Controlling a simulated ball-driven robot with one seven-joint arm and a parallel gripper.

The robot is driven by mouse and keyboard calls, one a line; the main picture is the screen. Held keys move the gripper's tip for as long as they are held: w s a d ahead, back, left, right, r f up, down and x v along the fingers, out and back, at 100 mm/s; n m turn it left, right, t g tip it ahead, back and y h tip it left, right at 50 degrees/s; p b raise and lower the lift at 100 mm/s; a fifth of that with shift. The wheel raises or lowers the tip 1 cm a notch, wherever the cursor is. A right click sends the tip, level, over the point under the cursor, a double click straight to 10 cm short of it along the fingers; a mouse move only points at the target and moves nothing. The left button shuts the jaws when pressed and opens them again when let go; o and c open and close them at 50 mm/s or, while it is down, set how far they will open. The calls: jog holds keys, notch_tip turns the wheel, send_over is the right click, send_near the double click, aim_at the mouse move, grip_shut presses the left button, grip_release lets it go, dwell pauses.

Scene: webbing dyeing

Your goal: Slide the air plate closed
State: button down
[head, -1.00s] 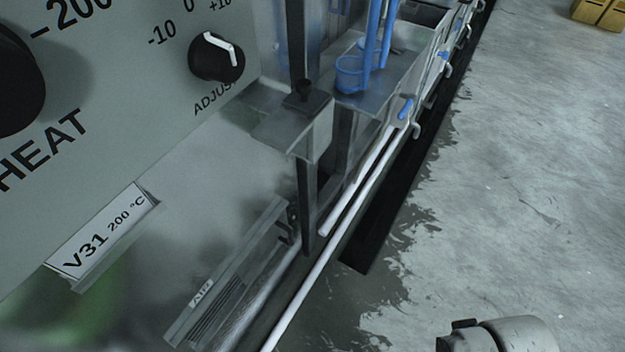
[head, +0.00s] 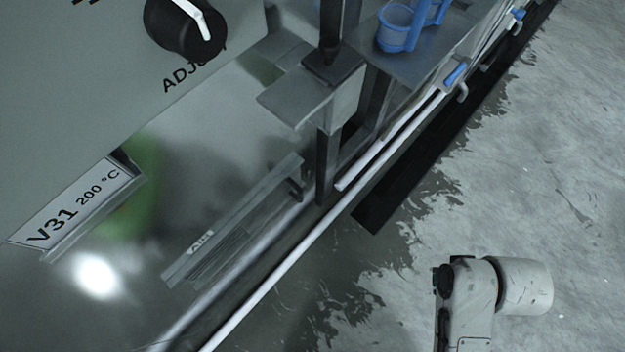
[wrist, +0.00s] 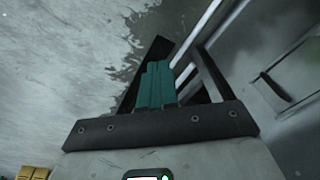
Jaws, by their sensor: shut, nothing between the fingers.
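The air plate (head: 240,222) is a long grey strip with an "Air" label, low on the grey machine panel in the head view. Dark slots (head: 222,258) show beside the label, and a small dark handle (head: 296,188) is at the plate's upper right end. My gripper (wrist: 157,72) shows in the wrist view with its teal fingers together and empty. It is apart from the machine panel, which is at the right there. A small dark handle-like part (wrist: 274,86) shows on that panel. The gripper is outside the head view.
A dark upright post (head: 327,165) and grey bracket (head: 305,92) stand right of the plate. White rails (head: 275,275) run along the machine's foot. A blue cup (head: 397,28) sits on a shelf. Open concrete floor (head: 540,170) lies to the right.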

jog(key=w+a+n+y+b, duration=0.3)
jog(key=w+a, duration=0.6)
jog(key=w, duration=0.3)
jog(key=w+a+f+n+g+y+b, duration=0.1)
jog(key=w+a+n+y+b, duration=0.2)
jog(key=w+a+n, duration=0.3)
jog(key=w+a+b, duration=0.1)
jog(key=w+a, duration=0.3)
jog(key=w, duration=0.3)
jog(key=shift+w+a+f+y, duration=0.2)
jog(key=shift+w+y, duration=0.1)
jog(key=shift+y, duration=0.1)
jog(key=s+a+f, duration=0.2)
jog(key=a+f, duration=0.6)
jog(key=a, duration=0.1)
jog(key=shift+s, duration=0.4)
